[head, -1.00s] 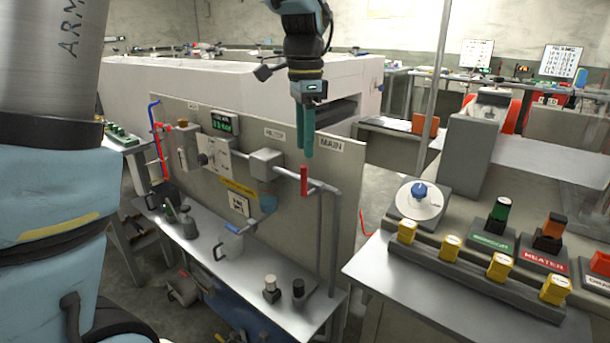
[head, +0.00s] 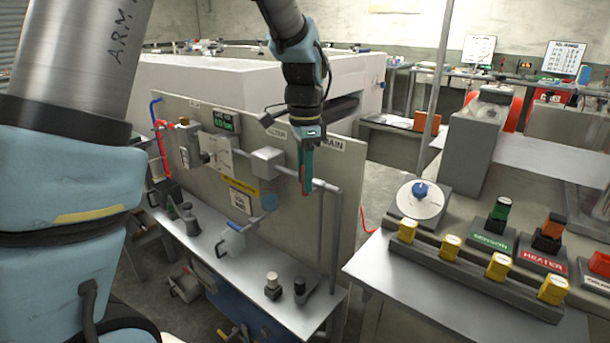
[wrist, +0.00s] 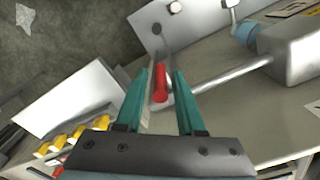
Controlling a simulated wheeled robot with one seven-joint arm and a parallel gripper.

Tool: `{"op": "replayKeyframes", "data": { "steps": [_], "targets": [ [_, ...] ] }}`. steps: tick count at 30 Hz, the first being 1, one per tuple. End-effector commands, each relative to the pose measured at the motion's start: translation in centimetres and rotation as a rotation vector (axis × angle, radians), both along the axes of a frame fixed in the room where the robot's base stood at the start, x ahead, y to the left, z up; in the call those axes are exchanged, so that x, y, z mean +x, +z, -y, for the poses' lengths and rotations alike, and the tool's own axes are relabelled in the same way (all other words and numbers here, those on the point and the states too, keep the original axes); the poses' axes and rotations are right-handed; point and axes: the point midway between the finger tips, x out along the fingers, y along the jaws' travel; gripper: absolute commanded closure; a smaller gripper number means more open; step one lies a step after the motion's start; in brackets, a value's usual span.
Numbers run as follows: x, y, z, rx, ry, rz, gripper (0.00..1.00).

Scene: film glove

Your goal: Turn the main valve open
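The main valve's red handle (head: 302,183) is on the grey pipe near the right end of the panel, under the MAIN label (head: 331,144). In the head view it is partly covered by my gripper (head: 307,172), which points down at it. In the wrist view the red handle (wrist: 160,82) shows between the two teal fingers of my gripper (wrist: 164,74). The fingers are apart, with a visible gap on each side of the handle. I cannot tell how deep the handle sits between them.
The grey pipe (head: 328,187) runs across the panel and bends down at the right. A grey filter box (head: 266,160) sits left of the handle. A jug (head: 232,238) and small dark-based parts stand on the bench below. A console with yellow blocks (head: 451,246) is at the right.

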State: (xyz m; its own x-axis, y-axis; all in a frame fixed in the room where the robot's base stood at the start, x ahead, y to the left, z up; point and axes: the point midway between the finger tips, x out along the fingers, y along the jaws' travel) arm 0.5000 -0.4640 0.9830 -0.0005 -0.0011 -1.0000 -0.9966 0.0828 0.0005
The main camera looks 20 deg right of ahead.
Motion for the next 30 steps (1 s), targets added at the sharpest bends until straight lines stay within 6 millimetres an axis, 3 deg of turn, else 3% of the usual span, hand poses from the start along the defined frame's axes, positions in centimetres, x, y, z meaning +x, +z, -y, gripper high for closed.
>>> {"op": "replayKeyframes", "data": {
  "steps": [1,9,30],
  "targets": [
    [0.0,0.02,0.0,0.0,0.0,0.0,0.7],
    [0.0,0.03,0.0,0.0,0.0,0.0,1.0],
    [-0.03,0.04,0.01,0.0,0.0,-0.001,1.0]
  ]
}}
